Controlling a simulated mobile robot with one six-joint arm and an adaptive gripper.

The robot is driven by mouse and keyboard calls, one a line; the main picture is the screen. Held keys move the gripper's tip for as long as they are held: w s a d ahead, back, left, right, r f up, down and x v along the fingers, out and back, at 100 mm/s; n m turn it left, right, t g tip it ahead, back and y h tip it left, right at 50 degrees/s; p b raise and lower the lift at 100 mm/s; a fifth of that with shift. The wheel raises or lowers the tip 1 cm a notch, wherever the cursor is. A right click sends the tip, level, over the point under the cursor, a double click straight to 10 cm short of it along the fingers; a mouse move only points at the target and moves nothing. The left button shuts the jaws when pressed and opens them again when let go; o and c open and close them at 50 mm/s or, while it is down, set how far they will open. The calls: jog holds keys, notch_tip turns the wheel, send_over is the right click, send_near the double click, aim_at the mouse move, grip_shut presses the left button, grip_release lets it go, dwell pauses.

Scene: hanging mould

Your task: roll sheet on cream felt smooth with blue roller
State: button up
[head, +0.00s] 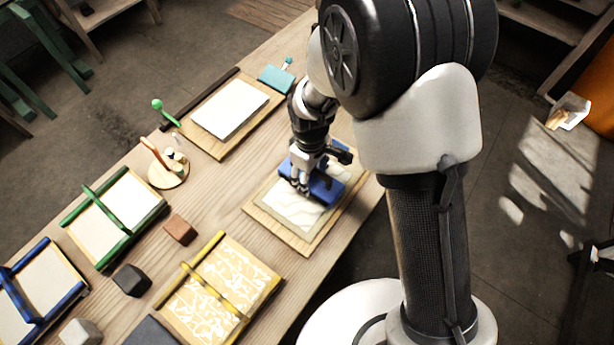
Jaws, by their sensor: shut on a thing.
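A cream felt (262,213) lies on a wooden board on the table, with a pale, wavy-looking sheet (298,212) on top of it. The blue roller (325,190) is over the upper right part of the sheet. My gripper (302,184) points down and is shut on the blue roller. The fingers and wrist hide part of the roller. I cannot tell from this view whether the roller touches the sheet.
Behind lies a board with a white stack (230,108) and a teal tool (277,77). To the left are a green-handled frame (112,215), a blue-handled frame (35,290), a yellow-handled frame (222,285), a brown block (180,229) and a round tool stand (168,174).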

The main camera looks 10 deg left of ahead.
jog(key=shift+w+d, duration=0.35)
jog(key=shift+w, duration=0.55)
jog(key=shift+w+d, duration=0.35)
jog(key=shift+w, duration=0.5)
jog(key=shift+w+d+f, duration=0.1)
jog(key=shift+w+d, duration=0.15)
jog(key=shift+w, duration=0.35)
jog(key=shift+w+d+r, duration=0.1)
jog(key=shift+w+d, duration=0.2)
jog(key=shift+w, duration=0.35)
jog(key=shift+w+d+f, duration=0.1)
jog(key=shift+w+d, duration=0.15)
jog(key=shift+w, duration=0.35)
jog(key=shift+s+a+p, duration=0.15)
jog(key=shift+s+a, duration=0.1)
jog(key=shift+s, duration=0.3)
jog(key=shift+s+a+p, duration=0.15)
jog(key=shift+s+a, duration=0.05)
jog(key=shift+s, duration=0.3)
jog(key=shift+s+a, duration=0.2)
jog(key=shift+s, duration=0.35)
jog(key=shift+s+a, duration=0.2)
jog(key=shift+s, duration=0.35)
jog(key=shift+s+a, duration=0.8)
jog(key=shift+s, duration=1.1)
jog(key=shift+s+a, duration=0.75)
jog(key=shift+s, duration=1.2)
jog(key=shift+s+a, duration=0.8)
jog(key=shift+s, duration=1.1)
